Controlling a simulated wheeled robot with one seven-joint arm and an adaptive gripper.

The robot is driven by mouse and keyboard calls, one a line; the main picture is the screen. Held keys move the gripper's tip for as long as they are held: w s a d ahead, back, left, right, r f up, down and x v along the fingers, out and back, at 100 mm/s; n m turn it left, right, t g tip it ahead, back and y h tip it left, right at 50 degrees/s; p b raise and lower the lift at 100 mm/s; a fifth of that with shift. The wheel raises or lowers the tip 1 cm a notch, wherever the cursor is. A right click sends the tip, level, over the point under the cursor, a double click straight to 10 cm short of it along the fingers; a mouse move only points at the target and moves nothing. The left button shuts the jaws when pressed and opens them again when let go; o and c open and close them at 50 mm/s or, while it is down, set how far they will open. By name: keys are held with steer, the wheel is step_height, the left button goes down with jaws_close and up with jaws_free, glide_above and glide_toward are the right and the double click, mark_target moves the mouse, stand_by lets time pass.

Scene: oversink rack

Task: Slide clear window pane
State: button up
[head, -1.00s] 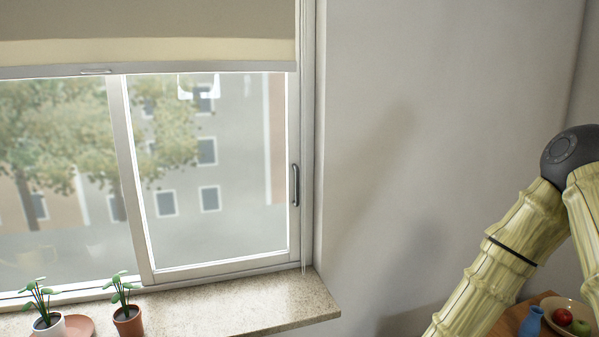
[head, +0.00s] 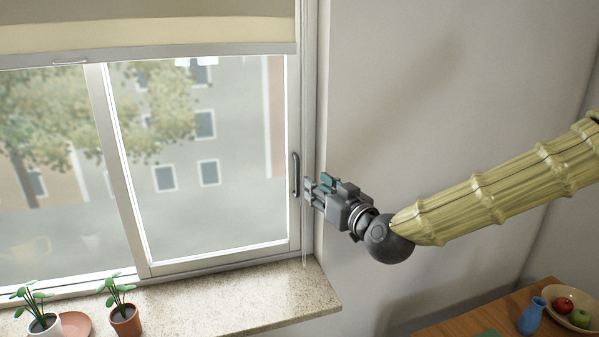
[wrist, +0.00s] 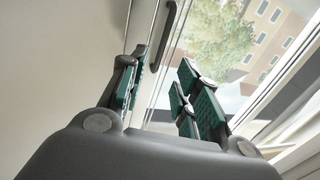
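The clear window pane (head: 235,215) is a sliding sash in a light frame, on the right half of the window. Its dark upright handle (head: 295,175) sits on the right stile, and the handle also shows in the wrist view (wrist: 168,32) just beyond the fingers. My gripper (head: 316,189) is just right of the handle, beside the window frame. In the wrist view its green-padded fingers (wrist: 163,75) stand apart with nothing between them. The handle appears apart from the fingers.
A roller blind (head: 150,30) covers the window top. A wooden table (head: 460,322) at lower right holds a blue jug (head: 531,316) and a fruit bowl (head: 549,312).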

steer(key=p+x, duration=0.3)
steer(key=x, duration=0.6)
steer(key=shift+f, duration=0.1)
jaws_close()
